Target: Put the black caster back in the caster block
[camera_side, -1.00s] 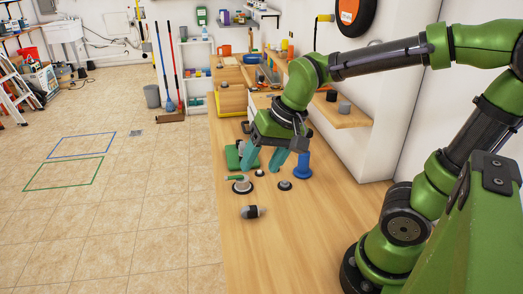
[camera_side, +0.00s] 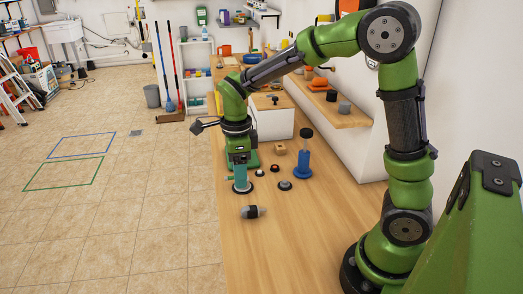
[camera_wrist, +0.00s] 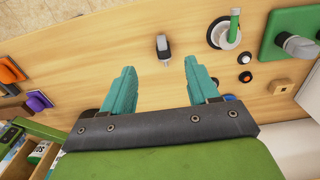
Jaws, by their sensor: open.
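A small wooden block (camera_side: 280,148), likely the caster block, stands on the bench; it also shows at the right of the wrist view (camera_wrist: 281,86). My gripper (camera_side: 241,186) points down over the bench's left part, in line with a grey disc with a green stem. In the wrist view my gripper (camera_wrist: 159,66) is open, with nothing between its fingers.
A grey-and-black piece (camera_side: 252,211) lies on the bench, beyond the fingertips in the wrist view (camera_wrist: 163,47). A blue post with a black top (camera_side: 305,160) and a dark-topped round base (camera_side: 285,185) stand to the right. A green plate (camera_wrist: 270,45) is close by.

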